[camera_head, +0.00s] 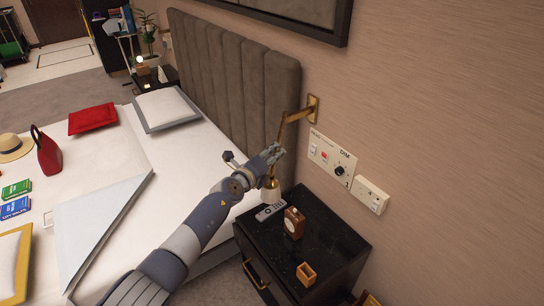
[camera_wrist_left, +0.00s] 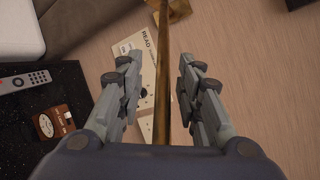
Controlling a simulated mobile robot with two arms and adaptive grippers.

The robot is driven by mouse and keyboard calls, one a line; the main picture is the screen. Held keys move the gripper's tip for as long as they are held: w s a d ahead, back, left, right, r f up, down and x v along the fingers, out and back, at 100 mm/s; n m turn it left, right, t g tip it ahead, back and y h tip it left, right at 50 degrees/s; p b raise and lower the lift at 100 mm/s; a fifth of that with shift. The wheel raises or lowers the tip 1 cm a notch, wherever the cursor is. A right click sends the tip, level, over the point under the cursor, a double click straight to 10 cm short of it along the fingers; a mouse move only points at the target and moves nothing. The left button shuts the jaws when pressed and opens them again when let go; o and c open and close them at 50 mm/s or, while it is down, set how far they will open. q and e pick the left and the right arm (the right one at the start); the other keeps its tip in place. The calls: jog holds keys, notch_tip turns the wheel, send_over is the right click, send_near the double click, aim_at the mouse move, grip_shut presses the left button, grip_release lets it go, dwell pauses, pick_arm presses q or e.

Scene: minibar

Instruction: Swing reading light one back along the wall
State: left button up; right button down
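The brass reading light (camera_head: 300,114) is fixed by a plate to the wall beside the grey headboard. Its arm reaches out from the wall, and a thin rod runs down to a small pale shade (camera_head: 270,194) above the nightstand. My left gripper (camera_head: 274,153) is at the rod, above the shade. In the left wrist view the brass rod (camera_wrist_left: 162,95) passes between the two fingers of my left gripper (camera_wrist_left: 157,75), with a gap on each side. The fingers are open. My right gripper is not in view.
Wall switch panels (camera_head: 332,157) are close to the right of the gripper. The headboard (camera_head: 240,85) and bed (camera_head: 110,165) lie left.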

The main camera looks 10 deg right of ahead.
pick_arm(q)
jog(key=shift+d, duration=0.1)
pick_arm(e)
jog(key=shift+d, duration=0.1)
pick_arm(q)
jog(key=f+v, duration=0.3)
jog(key=v, duration=1.1)
jog(key=shift+s+a+r, duration=0.35)
jog(key=shift+s+a, duration=0.05)
jog(key=shift+a, duration=0.1)
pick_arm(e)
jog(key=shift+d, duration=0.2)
